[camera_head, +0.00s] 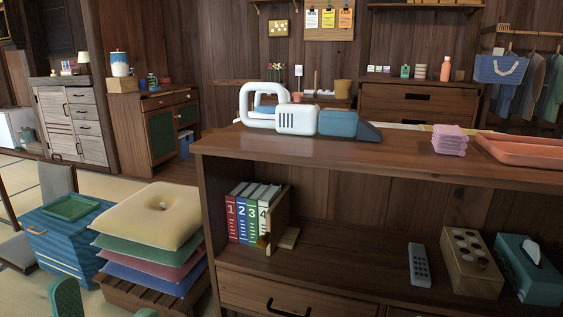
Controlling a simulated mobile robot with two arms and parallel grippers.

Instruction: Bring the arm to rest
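The task names no other object.
A wooden shelf unit (330,160) fills the right. On top are a white-and-blue handheld vacuum (300,118), folded pink cloths (450,140) and a salmon tray (525,151). Numbered binders (246,214), a remote (419,265) and a tissue box (530,270) sit inside. Stacked cushions (150,225) stand left.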

